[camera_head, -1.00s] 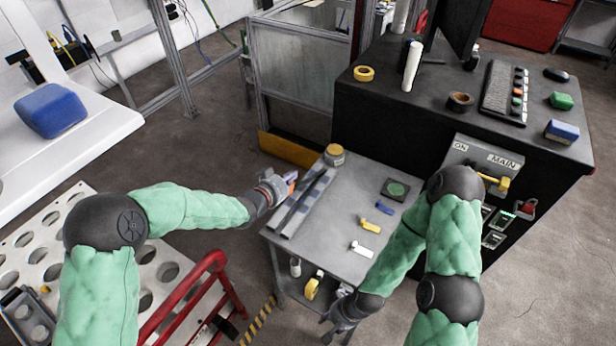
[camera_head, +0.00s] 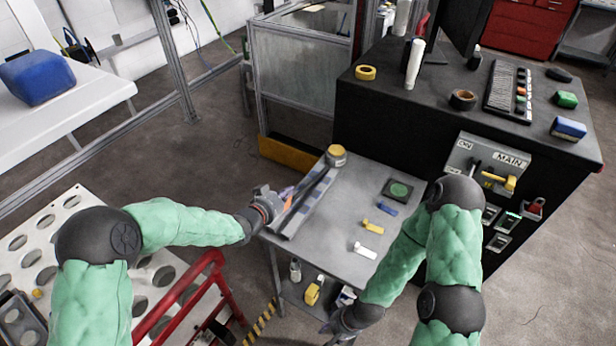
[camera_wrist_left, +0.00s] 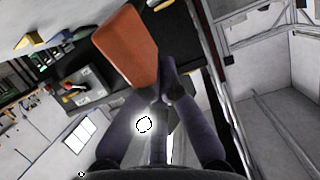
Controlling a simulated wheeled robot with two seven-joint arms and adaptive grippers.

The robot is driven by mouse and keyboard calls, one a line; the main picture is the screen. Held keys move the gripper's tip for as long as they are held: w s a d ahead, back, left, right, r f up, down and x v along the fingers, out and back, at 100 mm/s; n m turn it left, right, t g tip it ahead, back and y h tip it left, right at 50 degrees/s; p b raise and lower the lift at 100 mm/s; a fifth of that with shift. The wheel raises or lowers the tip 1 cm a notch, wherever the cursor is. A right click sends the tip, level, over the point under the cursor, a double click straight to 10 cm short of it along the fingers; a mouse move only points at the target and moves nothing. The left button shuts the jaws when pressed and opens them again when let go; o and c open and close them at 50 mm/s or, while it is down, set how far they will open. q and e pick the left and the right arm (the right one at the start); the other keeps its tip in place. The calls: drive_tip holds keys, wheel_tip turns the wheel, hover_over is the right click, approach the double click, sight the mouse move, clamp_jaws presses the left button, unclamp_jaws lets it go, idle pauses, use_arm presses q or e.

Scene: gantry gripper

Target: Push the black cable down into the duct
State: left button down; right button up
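The duct (camera_head: 318,199) is a long grey channel lying along the left side of the grey table. I cannot make out the black cable in either view. My left gripper (camera_head: 275,201) is at the duct's left side, toward its near end. It appears shut on an orange block (camera_head: 287,193). In the left wrist view the orange block (camera_wrist_left: 125,48) extends from the converging fingertips (camera_wrist_left: 165,92); whether it touches the duct is not clear. My right gripper (camera_head: 335,330) hangs low in front of the table near the bottom edge; its fingers are too small to judge.
The grey table (camera_head: 340,215) also holds a yellow-topped jar (camera_head: 336,154), a dark pad with a green disc (camera_head: 398,190), and blue, yellow and white small pieces. A black cabinet (camera_head: 400,130) stands behind it. A red rail (camera_head: 185,295) is at the lower left.

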sight(287, 206)
use_arm(q)
drive_tip(key=shift+s+a+f+b, duration=0.15)
drive_tip(key=shift+f+b, duration=0.3)
drive_tip(key=shift+f, duration=0.25)
drive_tip(key=shift+s+d+f+b, duration=0.1)
drive_tip(key=shift+s+f+b, duration=0.05)
drive_tip(key=shift+f+b, duration=0.4)
drive_tip(key=shift+f, duration=0.4)
drive_tip(key=shift+w+d+f+b, duration=0.2)
drive_tip(key=shift+w+f+b, duration=0.2)
drive_tip(key=shift+f, duration=0.3)
drive_tip(key=shift+s+a+f+b, duration=0.3)
drive_tip(key=shift+s+a+b, duration=0.05)
drive_tip(key=shift+s+b, duration=0.1)
drive_tip(key=shift+s+a+f+b, duration=0.2)
drive_tip(key=shift+f+b, duration=0.25)
drive_tip(key=shift+f, duration=0.2)
drive_tip(key=shift+s+a+f+b, duration=0.2)
drive_tip(key=shift+f+b, duration=0.25)
drive_tip(key=shift+f, duration=0.15)
drive_tip(key=shift+s+a+r+p, duration=0.2)
drive_tip(key=shift+s+r+p, duration=0.1)
drive_tip(key=shift+r+p, duration=0.15)
drive_tip(key=shift+s+a+r+p, duration=0.15)
drive_tip(key=shift+s+r+p, duration=0.15)
drive_tip(key=shift+r, duration=0.25)
drive_tip(key=p+v, duration=0.2)
drive_tip(key=v, duration=0.5)
